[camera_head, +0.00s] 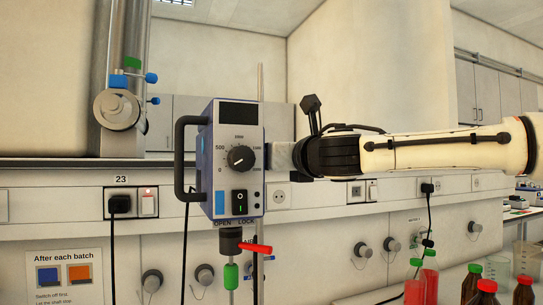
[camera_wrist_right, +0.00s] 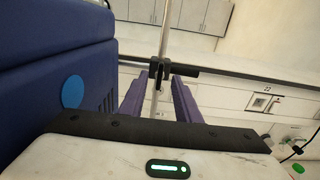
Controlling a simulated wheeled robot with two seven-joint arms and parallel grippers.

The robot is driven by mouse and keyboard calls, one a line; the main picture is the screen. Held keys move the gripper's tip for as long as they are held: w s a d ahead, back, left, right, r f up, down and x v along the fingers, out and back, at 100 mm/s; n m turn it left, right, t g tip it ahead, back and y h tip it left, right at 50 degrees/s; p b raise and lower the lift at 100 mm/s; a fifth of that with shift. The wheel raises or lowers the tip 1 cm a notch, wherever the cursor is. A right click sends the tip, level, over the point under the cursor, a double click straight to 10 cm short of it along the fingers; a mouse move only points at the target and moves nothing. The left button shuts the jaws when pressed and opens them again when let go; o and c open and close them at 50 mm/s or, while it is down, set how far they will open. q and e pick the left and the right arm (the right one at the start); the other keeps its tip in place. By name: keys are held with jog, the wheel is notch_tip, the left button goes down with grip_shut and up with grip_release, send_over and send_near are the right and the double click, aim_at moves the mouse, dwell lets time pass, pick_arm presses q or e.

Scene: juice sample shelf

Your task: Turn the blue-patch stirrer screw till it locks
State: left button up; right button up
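The stirrer (camera_head: 207,150) is a blue box with a grey front, a black dial and a blue patch (camera_head: 220,203) at its lower left. In the right wrist view its housing (camera_wrist_right: 45,50) fills the left side and has a round blue patch (camera_wrist_right: 72,92). A black screw or clamp with a side bar (camera_wrist_right: 182,70) sits on the upright rod (camera_wrist_right: 163,35). My right gripper (camera_wrist_right: 160,85) has its purple fingers apart, with the clamp at or just beyond their tips; I cannot tell if they touch. In the head view the fingers are hidden behind the stirrer. My left gripper is not in view.
A steel column (camera_head: 122,75) stands at left. Red bottles (camera_head: 421,286) and brown bottles (camera_head: 484,294) stand at lower right. A wall ledge runs behind.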

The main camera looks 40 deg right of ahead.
jog(key=shift+x, duration=1.2)
grip_shut()
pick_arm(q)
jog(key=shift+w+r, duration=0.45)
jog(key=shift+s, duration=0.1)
